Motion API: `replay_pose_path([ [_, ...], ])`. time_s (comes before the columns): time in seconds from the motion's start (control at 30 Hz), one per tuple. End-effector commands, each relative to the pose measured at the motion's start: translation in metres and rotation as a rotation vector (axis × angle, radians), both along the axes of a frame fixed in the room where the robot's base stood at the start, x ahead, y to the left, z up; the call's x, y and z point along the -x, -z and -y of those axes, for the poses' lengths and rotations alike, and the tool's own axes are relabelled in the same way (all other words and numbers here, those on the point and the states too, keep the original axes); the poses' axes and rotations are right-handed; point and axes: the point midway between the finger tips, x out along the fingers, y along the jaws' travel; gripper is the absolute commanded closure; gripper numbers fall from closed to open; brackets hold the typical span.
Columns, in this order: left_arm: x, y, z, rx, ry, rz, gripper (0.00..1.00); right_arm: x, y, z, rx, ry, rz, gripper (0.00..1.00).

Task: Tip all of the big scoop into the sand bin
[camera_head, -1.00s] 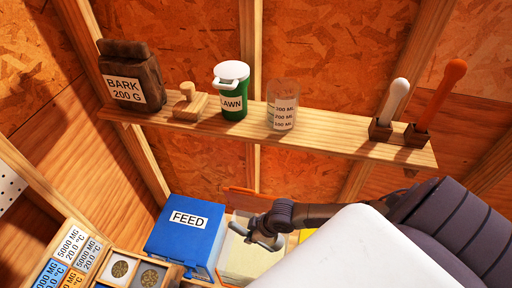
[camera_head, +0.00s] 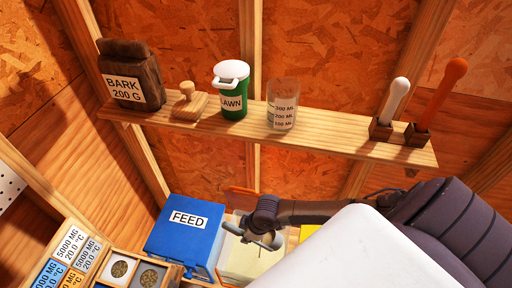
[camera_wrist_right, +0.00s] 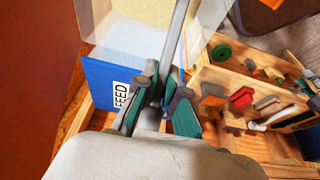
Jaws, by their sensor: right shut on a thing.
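My right gripper (camera_head: 258,238) is low in the middle of the head view, over a pale bin (camera_head: 245,263) beside the blue FEED box. In the right wrist view, the gripper (camera_wrist_right: 163,88) has its green pads shut on a grey handle (camera_wrist_right: 177,45), which I take to be the scoop's. The handle runs out past the top of the picture. The scoop's bowl and any load in it cannot be made out. A clear-walled bin with sand-coloured contents (camera_wrist_right: 146,50) lies beyond the fingers; I take it to be the sand bin. My left gripper is not in view.
The blue FEED box (camera_head: 185,232) stands left of the bin. A wall shelf (camera_head: 330,140) above holds a bark bag, a green LAWN tub and a clear measuring cup. In the wrist view, a wooden rack (camera_wrist_right: 235,90) with small coloured items is at the right.

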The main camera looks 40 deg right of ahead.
Motion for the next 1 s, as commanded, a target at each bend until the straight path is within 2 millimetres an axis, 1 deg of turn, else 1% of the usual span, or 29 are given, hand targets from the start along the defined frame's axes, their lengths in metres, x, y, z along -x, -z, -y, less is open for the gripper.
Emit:
replay_pose_path([
  [1.0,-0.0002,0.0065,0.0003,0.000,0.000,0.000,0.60,-0.0074,0.0047,-0.0061,0.064,0.000,-0.073,1.00],
])
